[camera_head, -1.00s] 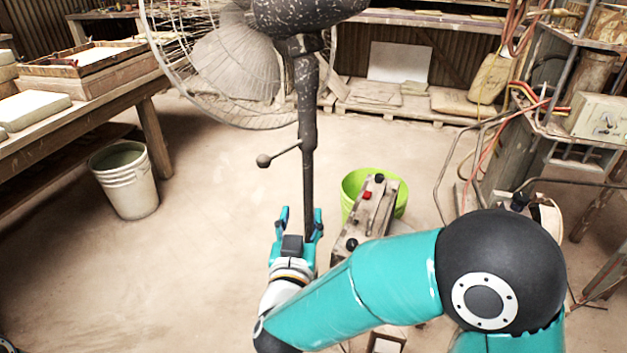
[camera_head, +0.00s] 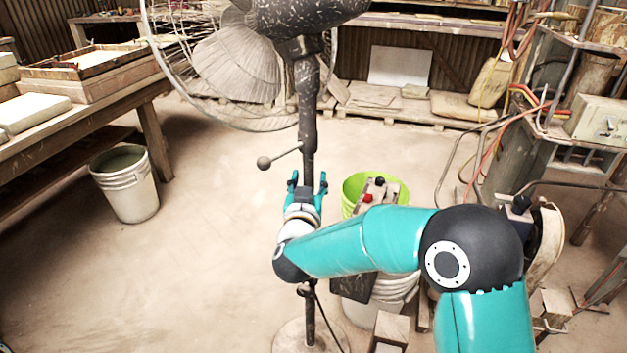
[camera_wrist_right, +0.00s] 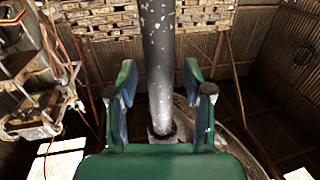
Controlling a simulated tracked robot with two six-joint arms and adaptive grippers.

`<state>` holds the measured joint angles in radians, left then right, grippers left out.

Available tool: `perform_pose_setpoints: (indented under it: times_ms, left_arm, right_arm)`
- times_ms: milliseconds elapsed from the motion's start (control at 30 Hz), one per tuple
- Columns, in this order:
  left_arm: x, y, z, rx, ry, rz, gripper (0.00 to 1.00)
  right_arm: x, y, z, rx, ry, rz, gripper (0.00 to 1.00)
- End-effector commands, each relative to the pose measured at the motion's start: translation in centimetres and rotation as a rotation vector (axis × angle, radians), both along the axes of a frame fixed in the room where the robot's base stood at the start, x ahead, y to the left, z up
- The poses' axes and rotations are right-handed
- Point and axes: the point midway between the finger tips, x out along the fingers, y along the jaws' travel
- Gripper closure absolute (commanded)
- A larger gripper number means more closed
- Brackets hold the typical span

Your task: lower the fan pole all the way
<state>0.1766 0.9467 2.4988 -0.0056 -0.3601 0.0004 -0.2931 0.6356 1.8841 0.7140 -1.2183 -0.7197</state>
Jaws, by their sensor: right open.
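The pedestal fan stands upright, with its caged head (camera_head: 235,60) at the top of the picture, partly cut off. Its dark speckled pole (camera_head: 308,120) runs down behind my right gripper to a round base (camera_head: 310,337). A side lever with a ball end (camera_head: 265,162) sticks out left from the pole, above my right gripper. My right gripper (camera_head: 307,180) is open, with its fingers on either side of the pole below the lever. In the right wrist view the pole (camera_wrist_right: 160,70) rises between the open fingers (camera_wrist_right: 160,88), with gaps at both sides. My left gripper is not in view.
A lime green bucket (camera_head: 358,186) and a box with knobs (camera_head: 372,192) stand just right of the pole. A white bucket (camera_head: 124,184) and a workbench (camera_head: 90,110) are at the left. The floor left of the pole is clear.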

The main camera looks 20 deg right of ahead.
Motion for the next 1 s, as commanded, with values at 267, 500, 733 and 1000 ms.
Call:
perform_pose_setpoints:
  times_ms: [267,500,733,1000]
  left_arm:
    - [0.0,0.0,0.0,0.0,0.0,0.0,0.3]
    - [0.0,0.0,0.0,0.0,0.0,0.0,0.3]
    - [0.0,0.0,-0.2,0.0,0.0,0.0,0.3]
    - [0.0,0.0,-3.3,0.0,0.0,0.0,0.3]
  right_arm:
    - [0.0,0.0,0.0,0.0,0.0,-0.001,0.83]
    - [-0.1,0.0,0.0,0.0,0.0,-0.001,1.0]
    - [-0.1,-0.7,-0.3,0.001,0.0,-0.007,1.0]
    - [-0.1,-0.3,-4.4,0.0,0.004,-0.01,1.0]
